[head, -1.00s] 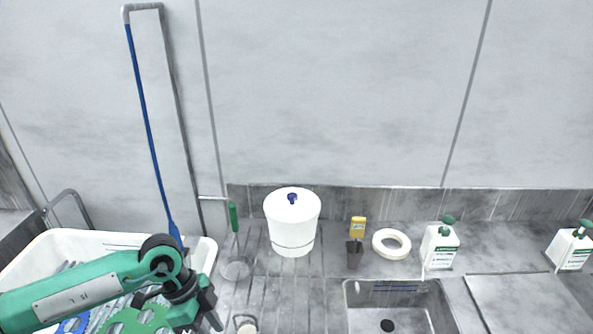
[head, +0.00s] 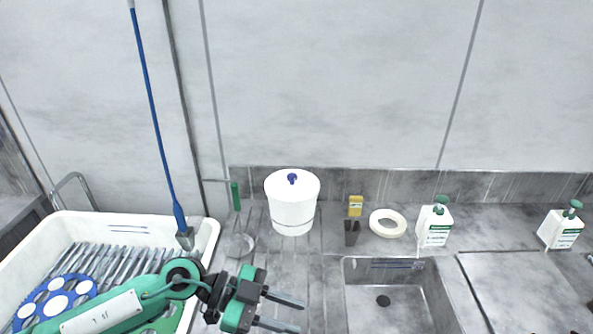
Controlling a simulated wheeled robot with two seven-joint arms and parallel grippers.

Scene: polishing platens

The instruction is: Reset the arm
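My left arm comes in from the lower left, across the white bin. Its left gripper (head: 283,312) is in front of the bin's right side, over the grey counter. Its two dark fingers point right and are apart, with nothing between them. My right gripper does not show in the head view. The white bin (head: 208,240) holds a blue wheel-like platen (head: 58,300) with round holes, and a green one partly hidden behind my arm. Grey slats show behind them in the bin.
A white lidded pot (head: 292,208) stands on the counter. To its right are a dark holder (head: 351,232), a yellow box (head: 355,205), a white ring (head: 388,223) and two pump bottles (head: 434,225). A sink (head: 385,295) is at front.

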